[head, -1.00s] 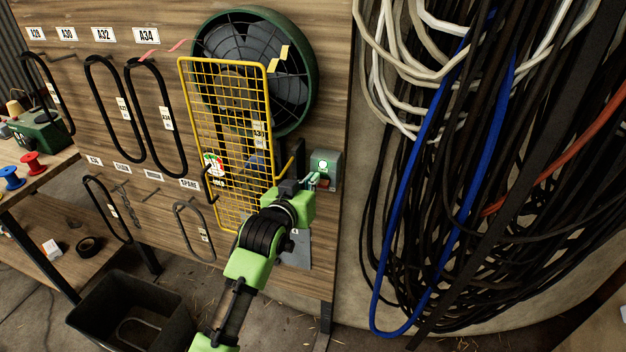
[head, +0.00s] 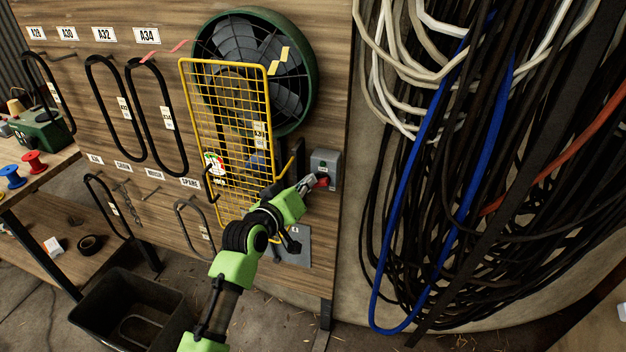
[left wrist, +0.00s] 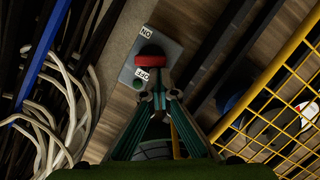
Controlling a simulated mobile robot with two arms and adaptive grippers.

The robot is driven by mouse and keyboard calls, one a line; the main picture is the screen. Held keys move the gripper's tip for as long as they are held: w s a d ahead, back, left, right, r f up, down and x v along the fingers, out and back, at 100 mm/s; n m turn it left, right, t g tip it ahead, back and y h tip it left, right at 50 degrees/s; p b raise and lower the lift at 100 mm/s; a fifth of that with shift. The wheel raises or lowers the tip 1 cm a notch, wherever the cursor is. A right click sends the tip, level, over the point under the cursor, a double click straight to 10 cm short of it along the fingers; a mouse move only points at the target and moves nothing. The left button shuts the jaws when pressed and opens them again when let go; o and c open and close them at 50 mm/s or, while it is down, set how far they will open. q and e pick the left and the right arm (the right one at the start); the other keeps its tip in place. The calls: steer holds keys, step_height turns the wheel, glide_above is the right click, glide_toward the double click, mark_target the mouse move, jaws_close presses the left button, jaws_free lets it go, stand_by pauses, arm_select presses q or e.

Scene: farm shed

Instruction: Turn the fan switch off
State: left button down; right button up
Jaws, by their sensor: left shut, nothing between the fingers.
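The grey fan switch box (head: 326,160) is mounted on the right side of the wooden board, beside the fan (head: 245,40). Its red switch piece (head: 323,182) shows at the lower part, and its small green lamp looks dark. In the left wrist view the red switch piece (left wrist: 150,53) sits between the "ON" and "OFF" labels on the box plate (left wrist: 136,62). My left gripper (head: 308,183) is shut and empty, its tips (left wrist: 161,93) close to the switch; I cannot tell if they touch it. My right gripper is not in view.
A yellow wire guard (head: 186,100) hangs in front of the fan, just left of my left gripper. Thick black, blue and white cables (head: 455,180) hang on the right. A black bin (head: 170,290) stands on the floor below.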

arm_select(q)
steer(key=n+h+b, duration=0.1)
steer(key=n, duration=0.1)
steer(key=f+n+b, duration=0.1)
steer(key=n+b, duration=0.1)
steer(key=n, duration=0.1)
steer(key=f+n+t+h+b, duration=0.1)
steer(key=n, duration=0.2)
steer(key=shift+w+a+f+h+b, duration=0.1)
steer(key=shift+a+f+h+b, duration=0.1)
steer(key=shift+h+b, duration=0.1)
steer(key=v, duration=1.2)
